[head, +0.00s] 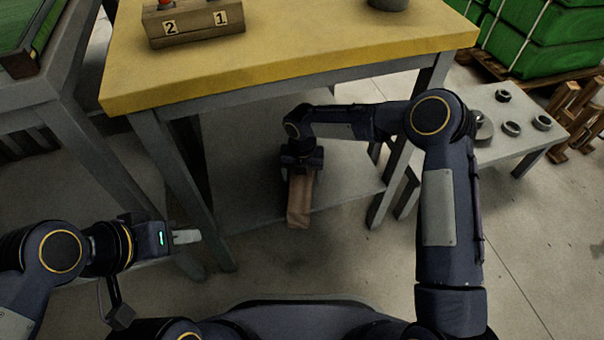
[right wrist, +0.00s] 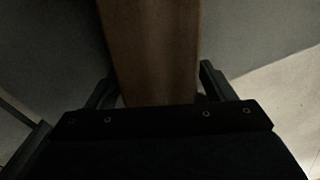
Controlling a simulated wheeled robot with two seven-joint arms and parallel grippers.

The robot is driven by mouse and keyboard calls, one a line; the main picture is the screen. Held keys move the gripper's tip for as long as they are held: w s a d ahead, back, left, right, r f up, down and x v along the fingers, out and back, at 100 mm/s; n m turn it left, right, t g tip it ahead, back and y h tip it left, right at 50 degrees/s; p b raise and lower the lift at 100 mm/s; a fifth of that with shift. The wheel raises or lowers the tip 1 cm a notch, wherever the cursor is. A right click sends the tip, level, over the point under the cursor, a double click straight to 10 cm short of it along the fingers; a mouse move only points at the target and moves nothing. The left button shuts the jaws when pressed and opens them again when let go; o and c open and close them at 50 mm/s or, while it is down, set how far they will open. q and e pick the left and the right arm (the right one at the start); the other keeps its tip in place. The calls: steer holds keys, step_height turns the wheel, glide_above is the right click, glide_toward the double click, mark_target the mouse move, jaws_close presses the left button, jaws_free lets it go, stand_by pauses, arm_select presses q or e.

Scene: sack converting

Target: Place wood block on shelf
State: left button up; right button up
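The wood block (head: 299,204) is long and brown. It extends from my right gripper (head: 301,172) toward the bottom of the head view, in front of the grey lower shelf (head: 245,170) under the yellow-topped table. In the right wrist view the block (right wrist: 155,50) lies between the two fingers, one close along each side, and the gripper looks shut on it. I cannot tell whether the block touches the shelf; its lower end overlaps the shelf's front edge in the picture.
The yellow tabletop (head: 290,55) overhangs the shelf, with a numbered wooden box (head: 193,22) on it. Grey table legs (head: 180,180) flank the shelf opening. A low grey table (head: 513,150) with several rings stands at right. Floor in front is clear.

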steer(key=shift+r, duration=0.1)
step_height(320, 180, up, 8)
steer(key=p, duration=0.3)
steer(key=shift+f+p, duration=0.2)
steer(key=shift+p, duration=0.15)
steer(key=shift+s, duration=0.1)
